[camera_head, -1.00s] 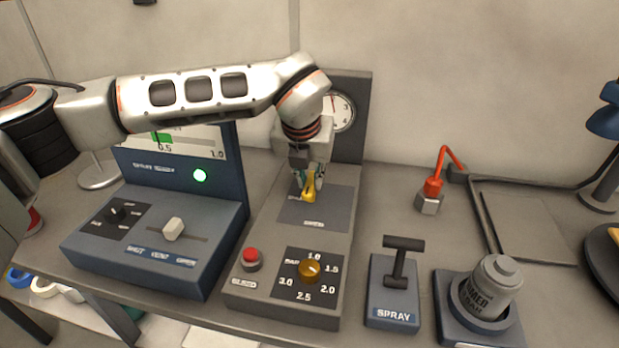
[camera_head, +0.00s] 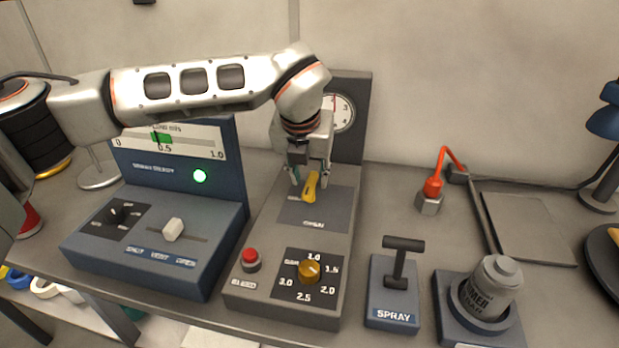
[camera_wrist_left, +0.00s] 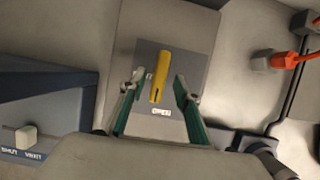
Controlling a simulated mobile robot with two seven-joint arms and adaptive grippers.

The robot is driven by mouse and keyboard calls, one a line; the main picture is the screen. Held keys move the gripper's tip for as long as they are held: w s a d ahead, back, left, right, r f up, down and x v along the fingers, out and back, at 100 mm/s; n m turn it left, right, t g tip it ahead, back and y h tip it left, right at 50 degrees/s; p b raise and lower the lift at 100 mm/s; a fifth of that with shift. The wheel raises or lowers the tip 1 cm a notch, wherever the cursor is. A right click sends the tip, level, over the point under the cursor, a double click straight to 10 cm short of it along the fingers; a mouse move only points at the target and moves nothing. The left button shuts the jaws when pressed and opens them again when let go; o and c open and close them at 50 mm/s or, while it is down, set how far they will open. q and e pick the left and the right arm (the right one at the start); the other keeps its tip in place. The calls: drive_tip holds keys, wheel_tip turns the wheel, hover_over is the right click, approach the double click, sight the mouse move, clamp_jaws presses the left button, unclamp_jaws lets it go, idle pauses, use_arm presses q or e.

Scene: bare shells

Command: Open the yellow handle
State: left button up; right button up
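The yellow handle (camera_head: 310,187) is on the dark plate of the grey console, just above a label that reads OPEN in the left wrist view. It also shows in the left wrist view (camera_wrist_left: 160,76), long and slightly slanted, with its near end toward the label. My right gripper is not in view.
The grey console carries a red button (camera_head: 250,256), an orange knob (camera_head: 309,271) and a gauge (camera_head: 340,112). A blue console (camera_head: 160,232) stands left. A SPRAY lever (camera_head: 398,262), a canister (camera_head: 492,290) and a red-armed device (camera_head: 433,187) stand right.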

use_arm(q)
drive_tip(key=v, duration=1)
drive_tip(key=shift+r, duration=0.3)
drive_tip(key=shift+s, duration=0.2)
